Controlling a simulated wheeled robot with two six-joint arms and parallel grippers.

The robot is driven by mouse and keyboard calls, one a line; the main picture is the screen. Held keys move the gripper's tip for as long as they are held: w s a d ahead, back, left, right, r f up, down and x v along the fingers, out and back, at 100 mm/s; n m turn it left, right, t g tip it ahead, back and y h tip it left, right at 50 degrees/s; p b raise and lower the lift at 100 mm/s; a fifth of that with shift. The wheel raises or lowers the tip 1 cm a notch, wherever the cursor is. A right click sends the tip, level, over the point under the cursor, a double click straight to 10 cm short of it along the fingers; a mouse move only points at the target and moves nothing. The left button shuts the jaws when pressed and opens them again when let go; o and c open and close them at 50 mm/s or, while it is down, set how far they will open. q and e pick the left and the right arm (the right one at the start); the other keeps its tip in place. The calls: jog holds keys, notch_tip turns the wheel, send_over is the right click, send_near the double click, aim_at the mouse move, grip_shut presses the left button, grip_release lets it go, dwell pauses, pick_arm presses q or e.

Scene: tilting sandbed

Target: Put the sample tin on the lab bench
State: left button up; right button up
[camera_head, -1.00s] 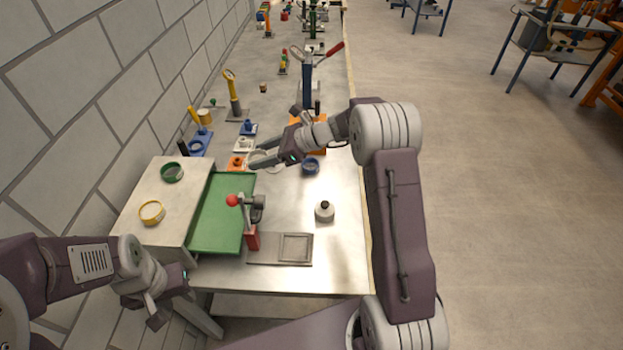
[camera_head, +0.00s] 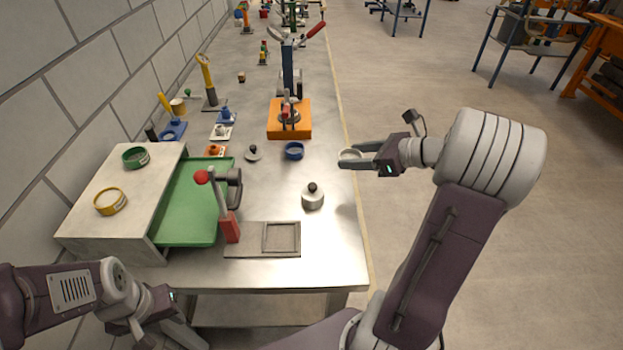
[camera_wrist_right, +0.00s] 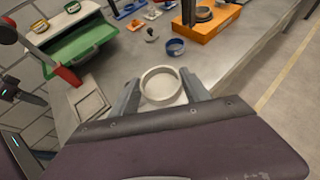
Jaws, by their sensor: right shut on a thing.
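A pale, round, shallow tin (camera_head: 351,154) sits between the fingers of my right gripper (camera_head: 350,158), which is shut on it. In the right wrist view the tin (camera_wrist_right: 160,86) shows its rim and light inside between both fingers. In the head view the tin is in the air at the right edge of the metal-topped bench (camera_head: 335,235). My left gripper (camera_head: 140,328) is low at the left, in front of the bench and apart from everything on it. Its fingers are too small and turned to tell their opening.
A green tray (camera_head: 190,225) lies beside a raised block (camera_head: 85,225) bearing green and yellow rings. A red-handled press (camera_head: 230,215), a knobbed weight (camera_head: 313,198), a blue ring (camera_head: 294,151) and an orange base (camera_head: 275,130) stand on the bench. Bare metal lies around the weight.

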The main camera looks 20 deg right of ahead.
jog(key=b, duration=0.2)
send_over(315, 176)
notch_tip(315, 176, down, 7)
jog(key=shift+r, duration=0.1)
notch_tip(315, 176, down, 4)
jog(key=shift+s+r, duration=0.1)
jog(key=shift+f, duration=0.2)
jog(key=shift+f+b, duration=0.15)
jog(key=shift+b, duration=0.25)
jog(key=o, duration=1.1)
